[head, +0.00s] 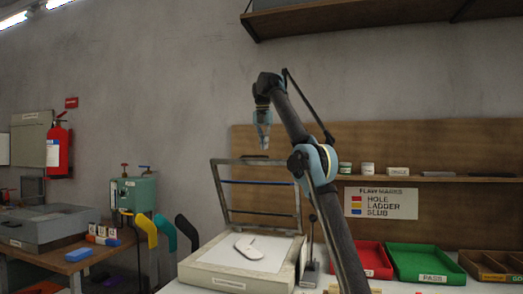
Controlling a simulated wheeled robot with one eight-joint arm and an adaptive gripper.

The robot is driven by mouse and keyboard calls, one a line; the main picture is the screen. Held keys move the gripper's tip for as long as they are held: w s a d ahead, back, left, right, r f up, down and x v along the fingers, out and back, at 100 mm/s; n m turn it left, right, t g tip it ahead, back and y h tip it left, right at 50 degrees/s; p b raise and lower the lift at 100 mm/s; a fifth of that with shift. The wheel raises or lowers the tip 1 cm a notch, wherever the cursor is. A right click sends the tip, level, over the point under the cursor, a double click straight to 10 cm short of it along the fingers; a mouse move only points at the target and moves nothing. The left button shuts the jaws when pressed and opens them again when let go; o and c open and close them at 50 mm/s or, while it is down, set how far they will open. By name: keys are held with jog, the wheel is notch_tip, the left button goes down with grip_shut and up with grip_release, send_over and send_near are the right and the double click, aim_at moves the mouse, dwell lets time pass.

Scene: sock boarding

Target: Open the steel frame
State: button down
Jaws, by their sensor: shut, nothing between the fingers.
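The steel frame (222,195) stands raised, leaning back a little, at the rear of a pale box (200,268) with a light top. Dark and blue bars cross the frame. A white flat shape (248,248) lies on the box's top; I cannot tell exactly what it is. My gripper (264,146) is shut and empty. It points down in the air above the frame's top edge and looks apart from it. My arm hides part of the area right of the frame.
A red tray (372,258) and a green PASS tray (425,262) stand to the right, with a wooden divided tray (490,268) beyond. Colored sock-shaped boards (165,232) stand upright left of the box. A wall shelf (430,179) is behind; another hangs overhead.

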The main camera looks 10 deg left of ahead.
jog(key=shift+w+d+r, duration=0.1)
jog(key=shift+w+d, duration=0.2)
jog(key=shift+w, duration=0.2)
jog(key=shift+s+a, duration=0.1)
jog(key=shift+a, duration=0.05)
dwell(0.8)
jog(key=s+a, duration=0.1)
jog(key=s, duration=0.2)
jog(key=s+a+r, duration=0.1)
jog(key=s+a, duration=0.1)
jog(key=s, duration=0.1)
jog(key=s+a, duration=0.2)
jog(key=shift+s+a+r, duration=0.15)
jog(key=shift+s+r, duration=0.25)
jog(key=s+a, duration=0.3)
jog(key=s, duration=0.9)
jog(key=w+f, duration=0.4)
jog(key=f, duration=0.4)
jog(key=shift+d, duration=0.3)
